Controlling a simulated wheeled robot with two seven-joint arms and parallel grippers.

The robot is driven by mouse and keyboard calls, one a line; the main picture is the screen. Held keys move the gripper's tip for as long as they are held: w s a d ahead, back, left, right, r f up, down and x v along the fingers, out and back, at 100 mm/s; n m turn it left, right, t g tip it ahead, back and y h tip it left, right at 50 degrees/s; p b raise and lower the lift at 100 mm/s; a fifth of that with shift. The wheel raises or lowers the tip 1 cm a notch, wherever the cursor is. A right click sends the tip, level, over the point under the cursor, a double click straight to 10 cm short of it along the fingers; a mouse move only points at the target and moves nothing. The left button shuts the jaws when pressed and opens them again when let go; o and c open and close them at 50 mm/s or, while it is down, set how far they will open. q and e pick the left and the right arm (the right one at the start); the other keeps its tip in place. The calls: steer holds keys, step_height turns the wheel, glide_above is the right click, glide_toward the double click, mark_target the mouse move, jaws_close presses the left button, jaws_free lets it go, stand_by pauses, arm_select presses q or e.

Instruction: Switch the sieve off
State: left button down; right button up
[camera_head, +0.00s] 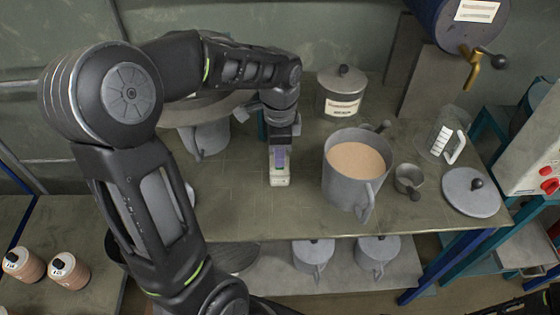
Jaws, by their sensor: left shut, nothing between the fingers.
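My left gripper (279,181) points down over the middle of the workbench, shut and empty. It is left of the large grey pot and apart from it. A wide round grey body (208,108), which may be the sieve, stands at the back left behind my left arm. The arm covers much of it, and I see no switch on it. A pale panel (540,165) with red knobs (549,186) is at the right edge, cut off by the frame; I cannot tell whether it belongs to the sieve.
The bench (290,215) holds a large pot (345,192) of beige slurry, a lidded jar (341,92), a clear measuring jug (440,140), a small cup (409,178) and a round lid (471,192). A blue drum (452,22) with a brass tap hangs at the back right.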

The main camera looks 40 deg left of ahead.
arm_select(q)
steer(key=shift+f, duration=0.45)
steer(key=shift+r, duration=0.1)
steer(key=shift+r+p, duration=2.6)
steer(key=shift+r, duration=0.9)
